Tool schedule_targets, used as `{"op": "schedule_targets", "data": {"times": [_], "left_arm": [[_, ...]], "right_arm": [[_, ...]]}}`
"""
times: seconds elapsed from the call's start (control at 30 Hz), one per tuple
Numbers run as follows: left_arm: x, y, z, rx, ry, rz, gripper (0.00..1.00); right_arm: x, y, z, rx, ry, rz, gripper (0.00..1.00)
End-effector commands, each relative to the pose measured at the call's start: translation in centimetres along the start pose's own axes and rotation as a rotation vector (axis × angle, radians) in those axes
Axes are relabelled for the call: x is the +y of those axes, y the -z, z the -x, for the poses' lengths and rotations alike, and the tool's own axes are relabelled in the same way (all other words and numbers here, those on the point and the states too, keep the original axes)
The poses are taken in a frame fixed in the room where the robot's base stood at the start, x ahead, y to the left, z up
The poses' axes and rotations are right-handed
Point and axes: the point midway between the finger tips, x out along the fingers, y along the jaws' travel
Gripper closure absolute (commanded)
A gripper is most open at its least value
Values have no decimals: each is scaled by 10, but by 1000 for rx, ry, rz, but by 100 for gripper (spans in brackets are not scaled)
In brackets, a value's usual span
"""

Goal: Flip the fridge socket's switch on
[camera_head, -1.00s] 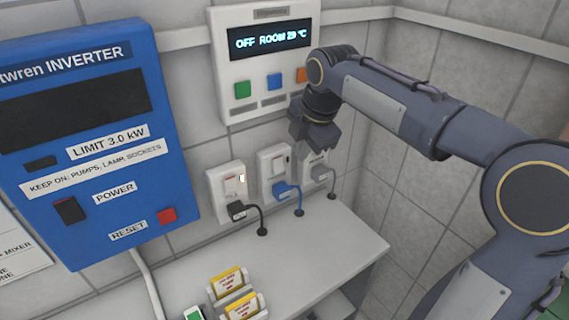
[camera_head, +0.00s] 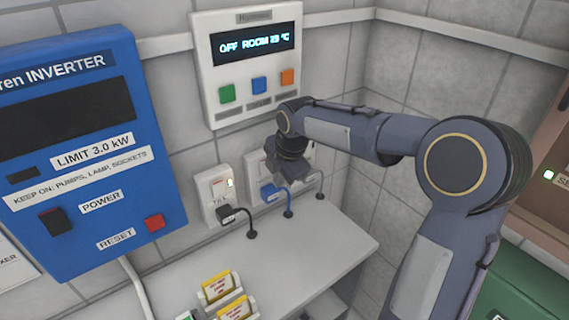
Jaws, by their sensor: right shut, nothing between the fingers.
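Three wall sockets sit in a row above the worktop. The left socket (camera_head: 211,207) has a black plug, a reddish switch and a small lit lamp. The middle socket (camera_head: 253,168) has a blue plug (camera_head: 271,192); its switch area is hidden by my right gripper. The right socket is mostly hidden, with a grey plug partly in sight behind the gripper. The socket labels are too small to read, so I cannot tell which is the fridge's. My right gripper (camera_head: 290,175) is shut and empty, in front of the middle and right sockets; contact cannot be told. My left gripper is not in view.
A white control panel (camera_head: 205,72) reading "OFF ROOM", with three coloured buttons, hangs above the sockets. A blue inverter (camera_head: 125,185) is on the left. Yellow-labelled items (camera_head: 218,287) stand on the worktop (camera_head: 315,247); its right part is clear.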

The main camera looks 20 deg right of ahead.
Motion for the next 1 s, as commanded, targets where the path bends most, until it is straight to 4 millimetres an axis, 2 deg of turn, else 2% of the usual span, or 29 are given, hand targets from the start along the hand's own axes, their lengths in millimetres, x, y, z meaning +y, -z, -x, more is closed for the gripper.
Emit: {"op": "schedule_targets", "data": {"times": [0.03, 0.1, 0.3, 0.67, 0.83, 1.0], "left_arm": [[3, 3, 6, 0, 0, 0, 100], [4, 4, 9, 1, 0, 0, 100], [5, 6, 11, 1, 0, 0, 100], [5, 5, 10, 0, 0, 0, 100], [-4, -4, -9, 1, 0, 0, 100], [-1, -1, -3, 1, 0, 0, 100]], "right_arm": [[11, 1, 1, 0, -3, 2, 100], [20, 1, -3, 1, -3, 1, 100], [31, 1, -10, 1, -4, 1, 100], [32, 0, -12, 1, -6, 0, 100], [33, 0, -22, 0, -66, -1, 100], [36, 0, -15, 0, -70, 0, 100]]}}
